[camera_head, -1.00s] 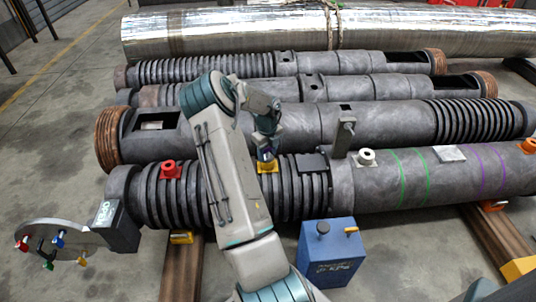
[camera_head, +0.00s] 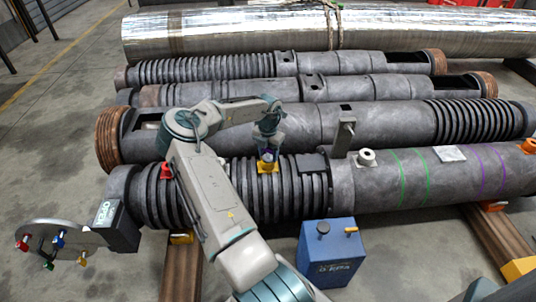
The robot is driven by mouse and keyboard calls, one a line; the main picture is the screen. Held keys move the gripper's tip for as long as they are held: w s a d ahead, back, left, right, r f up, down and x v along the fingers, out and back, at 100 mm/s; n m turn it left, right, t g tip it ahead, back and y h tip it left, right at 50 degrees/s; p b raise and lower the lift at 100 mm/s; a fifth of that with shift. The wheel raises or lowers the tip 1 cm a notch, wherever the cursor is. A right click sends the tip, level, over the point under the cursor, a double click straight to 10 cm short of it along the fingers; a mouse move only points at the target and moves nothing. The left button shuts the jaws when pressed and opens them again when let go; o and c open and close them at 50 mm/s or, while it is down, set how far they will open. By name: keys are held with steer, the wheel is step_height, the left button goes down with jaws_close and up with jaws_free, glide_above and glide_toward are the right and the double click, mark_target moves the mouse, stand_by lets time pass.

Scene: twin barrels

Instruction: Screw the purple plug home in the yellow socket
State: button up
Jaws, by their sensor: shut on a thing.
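The yellow socket (camera_head: 268,167) sits on top of the ribbed part of the front barrel. My gripper (camera_head: 267,151) points down right over it, shut on the purple plug (camera_head: 267,157). Only a small bit of the plug shows between the fingers and the socket. The plug appears to be at the socket's mouth; I cannot tell how deep it sits.
A red socket (camera_head: 167,170) is to the left and a white one (camera_head: 366,158) to the right on the front barrel (camera_head: 400,185). An upright bracket (camera_head: 344,138) stands nearby. A round rack (camera_head: 52,240) with coloured plugs is at the left. A blue box (camera_head: 331,252) stands in front.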

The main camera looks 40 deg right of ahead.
stand_by(0.3)
steer(key=o, duration=1.3)
steer(key=shift+w, duration=0.1)
steer(key=shift+c, duration=0.2)
steer(key=shift+r, duration=0.15)
step_height(320, 180, up, 10)
steer(key=p, duration=1.2)
steer(key=shift+r, duration=0.25)
steer(key=shift+f, duration=0.15)
